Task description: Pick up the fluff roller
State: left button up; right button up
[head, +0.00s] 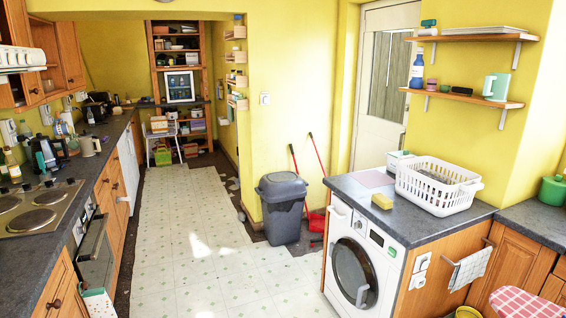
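I cannot pick out a fluff roller with certainty. A small dark green item (461,90) lies on the lower wall shelf (480,99) at the right, too small to identify. A white laundry basket (432,197) stands on the dark worktop (380,206) over the washing machine, with something dark inside that is not clear. Neither of my grippers is in the head view.
A grey bin (282,207) stands by the wall beside a red dustpan (317,220).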

aim_at(427, 31)
jog(key=z, duration=1.9)
jog(key=i+j, duration=0.1)
jog(key=j, duration=0.6)
jog(key=i+j+z, duration=0.15)
jog(key=j, duration=0.55)
jog(key=i+j+z, duration=0.15)
jog(key=j+z, duration=0.2)
jog(key=j, duration=1.05)
jog(key=j+z, duration=0.35)
jog(key=j, duration=1)
jog(key=j+z, duration=0.25)
jog(key=j, duration=0.95)
jog(key=j+z, duration=0.2)
jog(key=j, duration=1)
jog(key=k, duration=0.05)
